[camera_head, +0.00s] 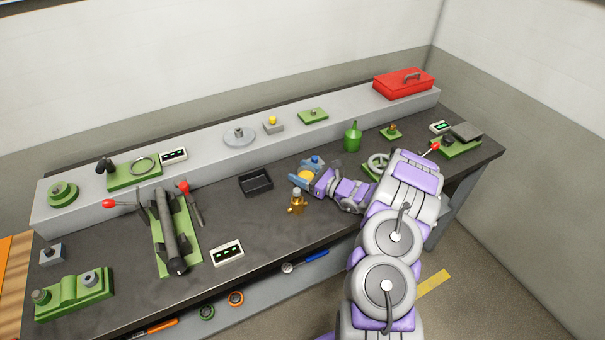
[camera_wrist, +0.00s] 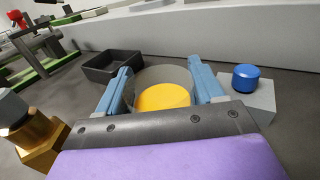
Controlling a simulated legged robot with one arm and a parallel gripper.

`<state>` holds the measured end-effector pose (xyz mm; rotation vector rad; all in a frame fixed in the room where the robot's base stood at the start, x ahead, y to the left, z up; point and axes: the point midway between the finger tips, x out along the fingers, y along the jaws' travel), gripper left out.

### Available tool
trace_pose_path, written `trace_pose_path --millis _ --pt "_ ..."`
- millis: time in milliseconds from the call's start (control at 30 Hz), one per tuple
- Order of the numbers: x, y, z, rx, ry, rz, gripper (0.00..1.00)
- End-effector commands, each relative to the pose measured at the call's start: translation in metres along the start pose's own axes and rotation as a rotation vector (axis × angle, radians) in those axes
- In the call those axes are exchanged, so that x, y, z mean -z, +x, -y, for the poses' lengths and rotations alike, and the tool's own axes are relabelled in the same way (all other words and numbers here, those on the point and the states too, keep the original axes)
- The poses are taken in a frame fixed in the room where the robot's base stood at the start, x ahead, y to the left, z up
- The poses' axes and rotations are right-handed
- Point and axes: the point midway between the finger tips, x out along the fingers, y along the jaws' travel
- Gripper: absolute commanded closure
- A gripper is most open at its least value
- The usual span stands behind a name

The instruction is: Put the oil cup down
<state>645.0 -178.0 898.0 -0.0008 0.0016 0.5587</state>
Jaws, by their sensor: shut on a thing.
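The oil cup (camera_wrist: 162,97) is a clear, round cup with yellow oil in it. My gripper (camera_wrist: 160,75) is shut on it, with a blue finger against each side. The cup looks upright in the wrist view. In the head view my gripper (camera_head: 305,178) is over the middle of the dark bench, and the yellow of the cup (camera_head: 306,175) shows between the fingers. I cannot tell whether the cup's base touches the bench; the near part of it is hidden behind my gripper.
A black tray (camera_head: 255,182) lies left of my gripper. A brass fitting (camera_head: 297,204) stands close at the front left. A grey block with a blue button (camera_wrist: 246,78) is close on the right. A green bottle (camera_head: 352,137) stands further right. Bare bench (camera_head: 290,235) lies in front.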

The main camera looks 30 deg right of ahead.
Motion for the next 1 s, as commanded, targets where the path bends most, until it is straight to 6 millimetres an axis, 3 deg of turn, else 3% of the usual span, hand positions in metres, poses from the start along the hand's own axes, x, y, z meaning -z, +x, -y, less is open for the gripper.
trace_pose_path --millis 267,300,533,833,1000 --pt "0.002 -0.001 0.002 0.000 0.001 0.002 0.66" --pt "0.001 -0.001 0.002 0.000 0.001 0.002 0.29" --pt "0.001 0.000 0.001 0.000 0.000 0.000 0.07" --pt "-0.001 -0.001 0.002 0.001 0.000 0.000 0.07" --pt "-0.002 -0.023 0.003 0.004 0.002 0.001 0.07"
